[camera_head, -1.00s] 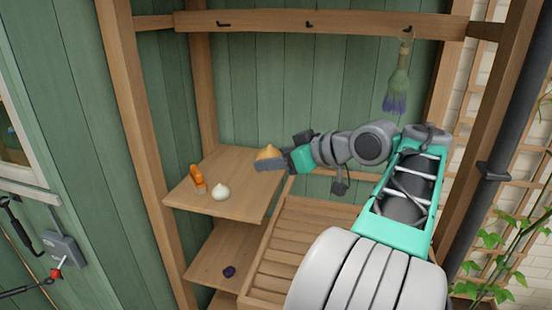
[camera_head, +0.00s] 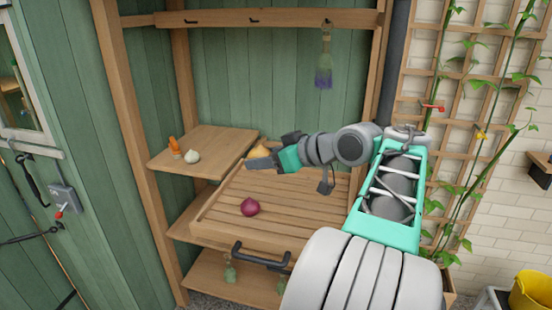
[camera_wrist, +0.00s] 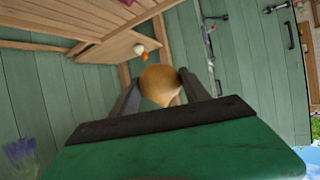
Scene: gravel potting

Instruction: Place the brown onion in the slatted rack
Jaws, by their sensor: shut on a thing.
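The brown onion (camera_head: 259,152) is in my gripper (camera_head: 262,160), above the far left part of the slatted rack. In the wrist view the onion (camera_wrist: 160,85) sits between both fingers of my gripper (camera_wrist: 160,92), which are shut on it. The slatted rack (camera_head: 295,205) is a wooden tray with a raised rim and a dark handle at its front. A red onion (camera_head: 250,206) lies on its slats. My arm hides part of the rack's right side.
A lavender bunch (camera_head: 324,70) hangs at the back. A yellow bucket (camera_head: 530,292) stands far right. Much of the rack is bare.

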